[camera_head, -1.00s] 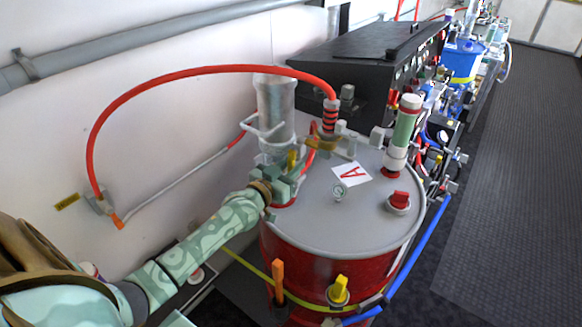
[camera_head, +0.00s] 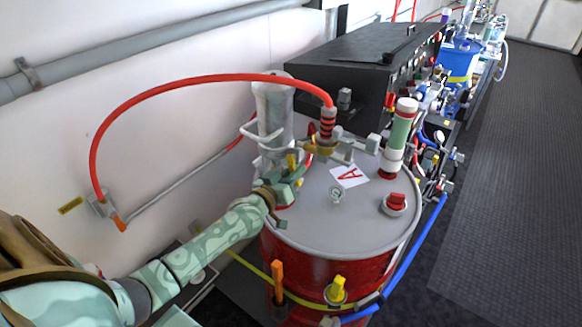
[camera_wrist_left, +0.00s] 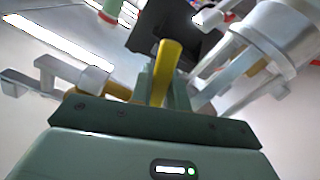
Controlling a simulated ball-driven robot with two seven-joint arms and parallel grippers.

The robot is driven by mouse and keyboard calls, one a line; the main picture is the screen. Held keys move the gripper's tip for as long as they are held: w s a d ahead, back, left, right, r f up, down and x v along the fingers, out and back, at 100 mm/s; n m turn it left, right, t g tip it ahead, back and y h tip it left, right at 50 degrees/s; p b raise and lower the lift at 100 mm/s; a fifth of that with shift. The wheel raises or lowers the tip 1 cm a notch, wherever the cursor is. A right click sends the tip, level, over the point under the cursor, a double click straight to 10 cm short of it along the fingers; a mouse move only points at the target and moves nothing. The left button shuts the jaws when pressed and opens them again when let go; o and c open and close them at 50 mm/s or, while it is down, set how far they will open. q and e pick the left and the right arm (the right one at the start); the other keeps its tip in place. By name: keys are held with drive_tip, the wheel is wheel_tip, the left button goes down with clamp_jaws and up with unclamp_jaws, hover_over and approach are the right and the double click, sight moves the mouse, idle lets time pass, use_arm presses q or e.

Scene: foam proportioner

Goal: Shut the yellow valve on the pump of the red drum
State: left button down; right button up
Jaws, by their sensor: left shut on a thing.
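The red drum (camera_head: 340,275) stands in the middle of the head view, with a grey lid and a white card marked A. The grey pump (camera_head: 274,112) rises from the lid's far left side. The yellow valve handle (camera_head: 292,162) shows in small part beside the pump's foot. In the left wrist view the yellow handle (camera_wrist_left: 166,70) stands up between the fingers. My left gripper (camera_head: 286,182) is at the pump's foot, shut on the yellow handle; its fingers hide the lower part. My right gripper is not in view.
A red hose (camera_head: 190,80) arches from the wall to a fitting on the lid. A green-and-white cylinder (camera_head: 401,135) and a red cap (camera_head: 396,202) are on the lid's right. A black cabinet (camera_head: 365,60) stands behind. The floor at right is clear.

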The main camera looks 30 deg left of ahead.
sight(300, 184)
use_arm(q)
drive_tip(key=n+p, duration=0.1)
drive_tip(key=n, duration=0.1)
drive_tip(key=d+r+n+p, duration=0.1)
drive_tip(key=shift+n, duration=0.4)
drive_tip(key=n, duration=0.1)
drive_tip(key=n+p, duration=0.1)
drive_tip(key=shift+d+r+n, duration=0.3)
drive_tip(key=shift+d+n, duration=0.05)
drive_tip(key=shift+n, duration=0.05)
drive_tip(key=n, duration=0.2)
drive_tip(key=n+p, duration=0.1)
drive_tip(key=shift+d+r, duration=0.25)
drive_tip(key=shift+r, duration=0.15)
drive_tip(key=shift+d+r+n+p, duration=0.1)
drive_tip(key=shift+r+n+p, duration=0.1)
drive_tip(key=shift+n, duration=0.5)
drive_tip(key=shift+r+n+p, duration=0.15)
drive_tip(key=shift+n+p, duration=0.05)
drive_tip(key=shift+n, duration=0.5)
drive_tip(key=c, duration=1.6)
unclamp_jaws()
drive_tip(key=shift+s, duration=0.1)
